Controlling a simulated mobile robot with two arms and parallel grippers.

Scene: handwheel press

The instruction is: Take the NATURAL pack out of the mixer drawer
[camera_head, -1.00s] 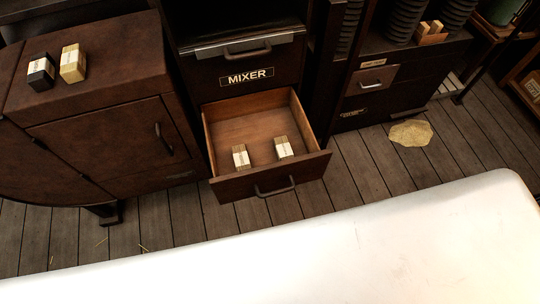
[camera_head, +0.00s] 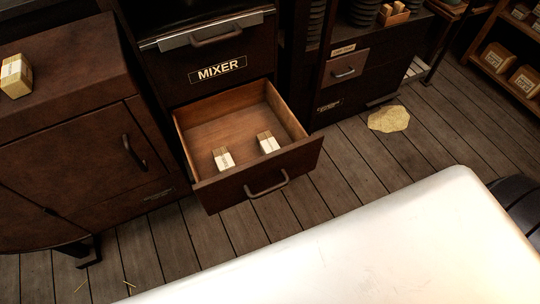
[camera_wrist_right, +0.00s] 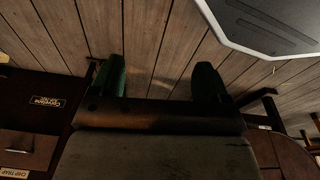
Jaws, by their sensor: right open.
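The mixer drawer (camera_head: 198,192) stands pulled out under the MIXER label in the head view. Two small packs with pale labels and brownish tops are in it, near its front panel: a left pack (camera_head: 223,159) and a right pack (camera_head: 268,143). They stand apart from each other. Their print is too small to read, so I cannot tell which is NATURAL. My right gripper (camera_wrist_right: 159,78) shows two green fingers spread apart, with nothing between them, over the plank floor. It is not in the head view, and the drawer is not recognisable in the wrist view. My left gripper is not in view.
A pale yellow pack (camera_head: 16,76) stands on the brown cabinet (camera_head: 75,75) left of the drawer. A closed small drawer (camera_head: 346,70) is in the unit to the right. A yellowish patch (camera_head: 388,119) lies on the floor. A shelf (camera_head: 500,75) with boxes is far right.

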